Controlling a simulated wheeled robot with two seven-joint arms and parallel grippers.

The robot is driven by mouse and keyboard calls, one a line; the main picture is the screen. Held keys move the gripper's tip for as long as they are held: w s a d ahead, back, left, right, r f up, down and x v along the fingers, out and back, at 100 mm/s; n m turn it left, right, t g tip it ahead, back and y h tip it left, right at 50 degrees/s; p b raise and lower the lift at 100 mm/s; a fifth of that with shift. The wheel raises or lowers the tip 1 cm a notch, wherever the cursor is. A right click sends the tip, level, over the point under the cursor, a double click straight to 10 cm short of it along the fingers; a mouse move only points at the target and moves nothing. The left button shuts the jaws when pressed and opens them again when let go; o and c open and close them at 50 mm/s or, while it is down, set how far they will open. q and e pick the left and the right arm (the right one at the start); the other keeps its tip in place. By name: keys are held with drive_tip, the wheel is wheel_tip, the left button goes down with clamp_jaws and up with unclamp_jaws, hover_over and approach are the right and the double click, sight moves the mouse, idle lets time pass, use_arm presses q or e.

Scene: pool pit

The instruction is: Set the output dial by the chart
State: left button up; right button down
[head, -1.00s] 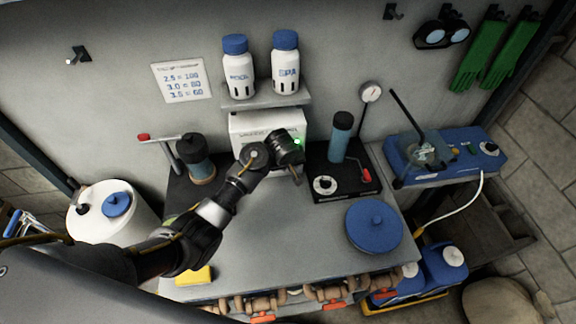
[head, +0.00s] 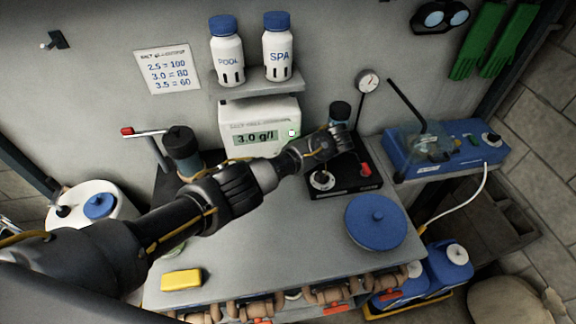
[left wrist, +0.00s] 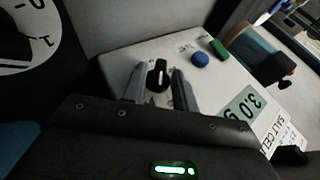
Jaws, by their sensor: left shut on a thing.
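The chart (head: 168,71) on the back wall reads 2.5 = 100, 3.0 = 80, 3.5 = 60. The white salt cell box (head: 234,116) stands below the bottle shelf, and its display (head: 255,138) reads 3.0 g/l. In the left wrist view the box face shows a black dial knob (left wrist: 158,73) with small marks near it. My left gripper (left wrist: 158,88) is shut on this knob, one finger on each side. In the head view my left gripper (head: 322,146) is at the box's lower right; its fingertips and the dial are hidden. The dial's scale is too small to read.
POOL (head: 227,55) and SPA (head: 277,50) bottles stand on the shelf above the box. A black unit (head: 345,183) with a white dial sits close on the right. A blue lid (head: 374,222) and a yellow block (head: 181,280) lie on the bench, whose middle is mostly clear.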

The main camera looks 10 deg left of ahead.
use_arm(q)
drive_tip(key=shift+w+y+b, duration=0.1)
drive_tip(key=shift+y+b, duration=0.9)
drive_tip(key=shift+b, duration=0.15)
use_arm(e)
drive_tip(key=shift+f, duration=1.6)
use_arm(q)
drive_tip(key=o, duration=0.6)
drive_tip(key=shift+d, duration=0.1)
